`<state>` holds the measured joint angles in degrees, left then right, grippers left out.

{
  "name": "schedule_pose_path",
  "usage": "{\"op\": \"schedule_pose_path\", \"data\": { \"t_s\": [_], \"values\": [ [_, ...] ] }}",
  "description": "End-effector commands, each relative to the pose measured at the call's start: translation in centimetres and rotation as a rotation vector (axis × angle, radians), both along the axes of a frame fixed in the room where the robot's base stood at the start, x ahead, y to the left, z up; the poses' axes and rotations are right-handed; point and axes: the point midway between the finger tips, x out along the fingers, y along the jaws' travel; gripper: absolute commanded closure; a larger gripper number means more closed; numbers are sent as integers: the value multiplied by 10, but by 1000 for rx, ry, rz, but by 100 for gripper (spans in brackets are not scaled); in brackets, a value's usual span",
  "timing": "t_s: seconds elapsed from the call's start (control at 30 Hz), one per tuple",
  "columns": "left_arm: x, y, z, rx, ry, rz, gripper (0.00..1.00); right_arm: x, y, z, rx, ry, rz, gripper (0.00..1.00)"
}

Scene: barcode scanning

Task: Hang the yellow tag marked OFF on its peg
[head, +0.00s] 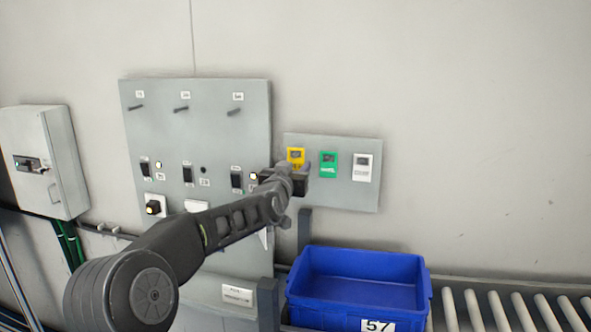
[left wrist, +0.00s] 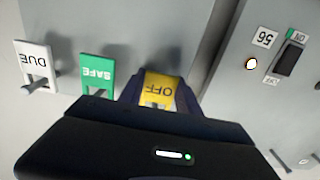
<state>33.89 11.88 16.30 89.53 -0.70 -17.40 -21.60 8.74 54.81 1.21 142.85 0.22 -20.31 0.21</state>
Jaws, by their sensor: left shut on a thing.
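The yellow tag marked OFF (head: 295,154) is at the left end of the small grey board (head: 346,197). My left gripper (head: 297,167) is shut on its lower part. In the left wrist view, which is upside down, the yellow tag (left wrist: 159,87) lies between the two dark fingers (left wrist: 160,98). The tag's lower end is hidden by the gripper. I cannot tell whether a peg still goes through the tag. Three bare pegs, left (head: 139,107), middle (head: 181,109) and right (head: 234,112), stick out near the top of the large grey panel (head: 215,140), each under a small white label. My right gripper is out of view.
A green SAFE tag (head: 328,164) and a white DUE tag (head: 362,167) hang on the small board. Switches and lamps sit on the large panel. A blue bin (head: 358,290) stands below, beside a roller conveyor (head: 500,310). A grey box (head: 42,160) is at left.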

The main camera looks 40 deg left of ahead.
Motion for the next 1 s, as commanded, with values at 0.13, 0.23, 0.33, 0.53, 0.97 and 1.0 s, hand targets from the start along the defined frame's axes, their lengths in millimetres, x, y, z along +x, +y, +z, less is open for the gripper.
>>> {"op": "schedule_pose_path", "data": {
  "t_s": [0.13, 0.23, 0.33, 0.53, 0.97, 1.0],
  "values": [
    [0, 0, 0, 0, -1, 0, 100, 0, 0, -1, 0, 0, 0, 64],
    [0, 0, 0, 0, -1, 1, 100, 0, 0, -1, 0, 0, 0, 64],
    [0, 0, 0, 0, -1, 1, 100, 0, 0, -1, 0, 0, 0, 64],
    [0, 0, 0, 0, -1, 1, 100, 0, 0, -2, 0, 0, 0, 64],
    [0, 1, -3, 0, -1, 2, 100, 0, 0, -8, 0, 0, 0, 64],
    [0, 1, -3, 0, -1, 1, 100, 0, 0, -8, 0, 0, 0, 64]
  ]
}}
